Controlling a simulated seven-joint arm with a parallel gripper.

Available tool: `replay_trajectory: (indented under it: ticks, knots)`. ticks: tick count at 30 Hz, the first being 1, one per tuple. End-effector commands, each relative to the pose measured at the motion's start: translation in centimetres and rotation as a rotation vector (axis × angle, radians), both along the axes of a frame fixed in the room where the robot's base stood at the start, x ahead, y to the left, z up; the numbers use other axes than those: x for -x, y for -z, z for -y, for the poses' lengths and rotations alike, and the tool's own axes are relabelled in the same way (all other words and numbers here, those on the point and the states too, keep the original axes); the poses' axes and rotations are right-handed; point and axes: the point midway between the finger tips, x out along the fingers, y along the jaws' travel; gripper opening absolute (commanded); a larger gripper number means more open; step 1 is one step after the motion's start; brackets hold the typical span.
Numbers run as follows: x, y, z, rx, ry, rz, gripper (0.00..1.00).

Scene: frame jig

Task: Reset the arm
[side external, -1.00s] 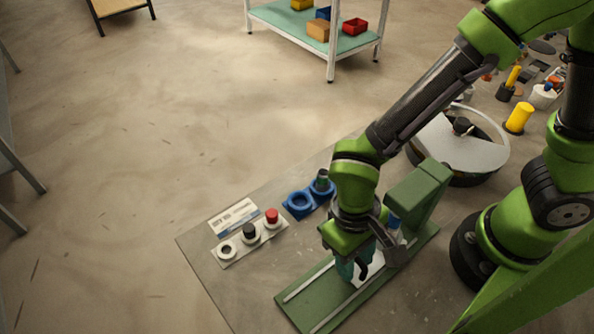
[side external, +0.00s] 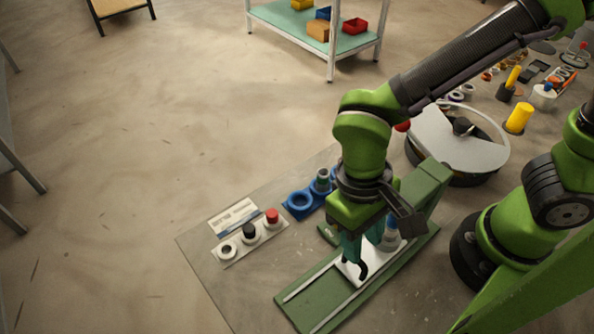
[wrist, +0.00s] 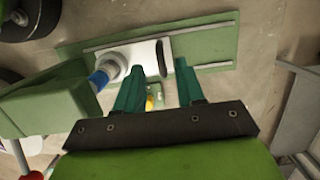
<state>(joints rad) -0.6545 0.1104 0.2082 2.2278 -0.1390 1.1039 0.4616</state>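My gripper (side external: 354,258) hangs fingers-down over the green frame jig (side external: 312,298). In the wrist view my gripper (wrist: 159,66) shows two teal fingers spread apart, with nothing held between them. A white plate (side external: 374,265) lies between the rails of the jig, under and beside the fingers. The plate, with a dark slot at one end, also shows in the wrist view (wrist: 146,54). A blue and white cylindrical part (side external: 391,236) stands at the plate's far end, by the green upright block (side external: 427,184). My gripper partly hides the plate.
A button panel (side external: 248,240) with black and red buttons and a blue two-ring holder (side external: 300,203) lie left of the jig. A round grey-topped drum (side external: 460,145) stands behind. A yellow cylinder (side external: 519,118) and small parts lie at the right. The floor at left is clear.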

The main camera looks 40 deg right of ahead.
Motion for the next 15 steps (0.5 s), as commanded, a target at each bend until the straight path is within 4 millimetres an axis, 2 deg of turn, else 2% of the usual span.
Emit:
replay_trajectory:
  ticks: [5, 8, 11, 15]
  knots:
    - [0.0, 0.0, 0.0, -0.002, 0.002, 0.001, 0.38]
    - [-0.3, -1.0, 0.4, -0.017, 0.036, 0.006, 0.38]
    - [-0.7, -3.3, 1.3, -0.058, 0.124, 0.016, 0.38]
    - [-0.9, -7.5, 3.2, -0.145, 0.292, 0.035, 0.38]
